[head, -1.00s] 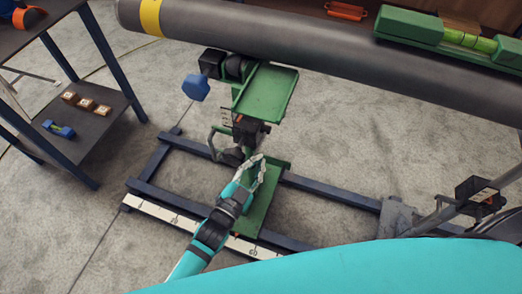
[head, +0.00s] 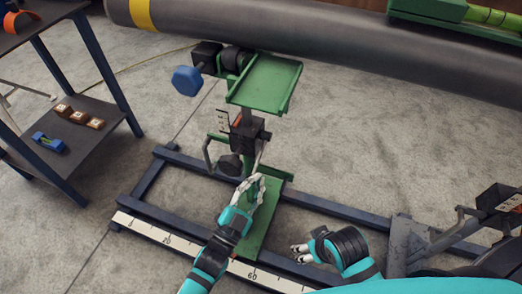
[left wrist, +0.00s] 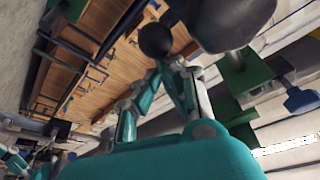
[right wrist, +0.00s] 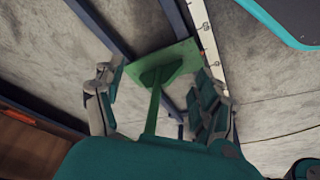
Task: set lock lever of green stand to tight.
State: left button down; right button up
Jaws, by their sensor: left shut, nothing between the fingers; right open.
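The green stand (head: 265,82) stands on the blue floor frame, with a dark clamp block (head: 247,135) on its post and a green foot (head: 262,222). Below the block are a dark round knob (head: 230,164) and a bent grey handle. I cannot tell for sure which part is the lock lever. My left gripper (head: 250,184) is shut and empty in front of the post, just below the block. In the left wrist view its fingertips (left wrist: 170,62) are close under a black ball (left wrist: 155,39); contact is unclear. My right gripper (head: 299,252) is open and empty, right of the foot.
A big grey pipe (head: 300,38) crosses above the stand. A blue hand knob (head: 187,81) sticks out at its upper left. A white scale (head: 150,231) runs along the front rail. A dark shelf (head: 85,140) stands at left, and another mechanism (head: 497,200) at right.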

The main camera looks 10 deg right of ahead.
pick_arm(q)
jog(key=shift+w+d+f+h+b, duration=0.1)
jog(key=shift+w+f+h+b, duration=0.05)
jog(key=shift+f+b, duration=0.7)
jog(key=shift+w+d+f+h+b, duration=0.1)
jog(key=shift+f+h+b, duration=0.05)
jog(key=shift+f+b, duration=0.65)
pick_arm(e)
jog(key=w+a+r+t+y, duration=0.1)
jog(key=w+a+r+t, duration=0.1)
jog(key=w+r+t, duration=0.2)
jog(key=shift+w+r+t, duration=0.3)
jog(key=shift+w+r, duration=0.7)
jog(key=shift+r, duration=0.6)
jog(key=shift+s, duration=0.1)
